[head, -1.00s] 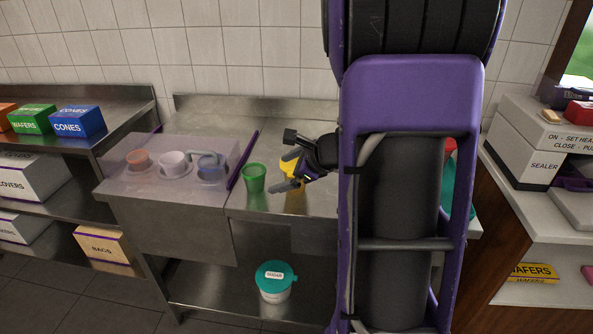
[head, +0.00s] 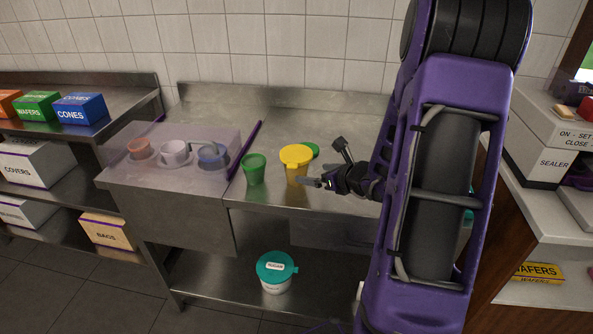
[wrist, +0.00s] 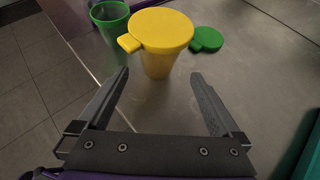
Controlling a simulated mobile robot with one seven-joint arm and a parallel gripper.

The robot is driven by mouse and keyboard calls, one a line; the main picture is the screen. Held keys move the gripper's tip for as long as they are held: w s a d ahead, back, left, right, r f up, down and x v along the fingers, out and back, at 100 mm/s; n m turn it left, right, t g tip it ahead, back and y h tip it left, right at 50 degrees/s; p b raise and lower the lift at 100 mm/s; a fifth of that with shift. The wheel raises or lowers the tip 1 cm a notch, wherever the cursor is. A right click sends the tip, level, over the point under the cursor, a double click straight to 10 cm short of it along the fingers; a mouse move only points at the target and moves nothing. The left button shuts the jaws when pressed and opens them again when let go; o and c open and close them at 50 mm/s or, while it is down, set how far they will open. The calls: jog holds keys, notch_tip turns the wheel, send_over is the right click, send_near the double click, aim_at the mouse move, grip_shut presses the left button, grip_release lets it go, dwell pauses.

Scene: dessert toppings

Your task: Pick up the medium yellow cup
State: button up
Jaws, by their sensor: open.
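The yellow cup (head: 296,169) stands upright on the steel counter with a yellow lid (head: 296,153) on it. In the wrist view the yellow cup (wrist: 157,65) stands just beyond my open fingertips, roughly centred between them. My gripper (head: 325,164) is to the right of the cup in the head view, with its fingers spread toward it. The gripper (wrist: 162,78) is empty in the wrist view. A green cup (head: 254,169) stands open to the left of the yellow cup and also shows in the wrist view (wrist: 112,28).
A green lid (wrist: 207,39) lies on the counter (head: 270,205) close behind the yellow cup. A clear topping case (head: 180,135) with small bowls is at the left, with a purple bar (head: 244,150) beside it. A sugar tub (head: 275,278) sits on the lower shelf.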

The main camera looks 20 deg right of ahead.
aim_at(303, 172)
jog(key=x, duration=0.9)
jog(key=shift+w+a+f, duration=0.1)
jog(key=shift+w+a, duration=0.05)
jog(key=shift+w, duration=0.05)
jog(key=c, duration=1.1)
